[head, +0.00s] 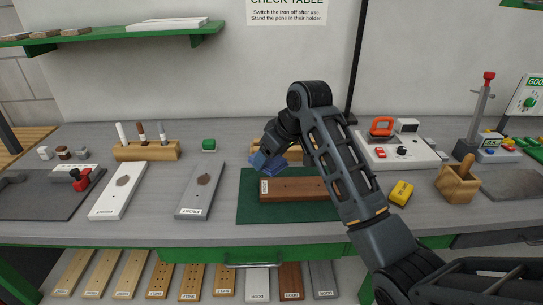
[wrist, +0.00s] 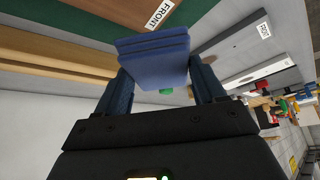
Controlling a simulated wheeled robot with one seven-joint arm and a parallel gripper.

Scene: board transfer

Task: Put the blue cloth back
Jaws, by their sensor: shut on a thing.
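The blue cloth (wrist: 155,55) is a folded pad held between the two fingers of my gripper (wrist: 160,78) in the wrist view. In the head view the blue cloth (head: 270,166) hangs at my gripper (head: 276,152), above the back left part of the green mat. The gripper is shut on it. A brown board (head: 300,189) marked FRONT lies on the green mat (head: 246,205), just in front of the cloth. A wooden block (head: 258,146) stands behind the mat, partly hidden by my gripper and arm. I cannot tell whether the cloth touches anything below.
A white board (head: 112,203) and a grey board (head: 193,201) lie left of the mat. A soldering-iron-like station (head: 400,155), yellow box (head: 400,193) and wooden container (head: 457,188) are on the right.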

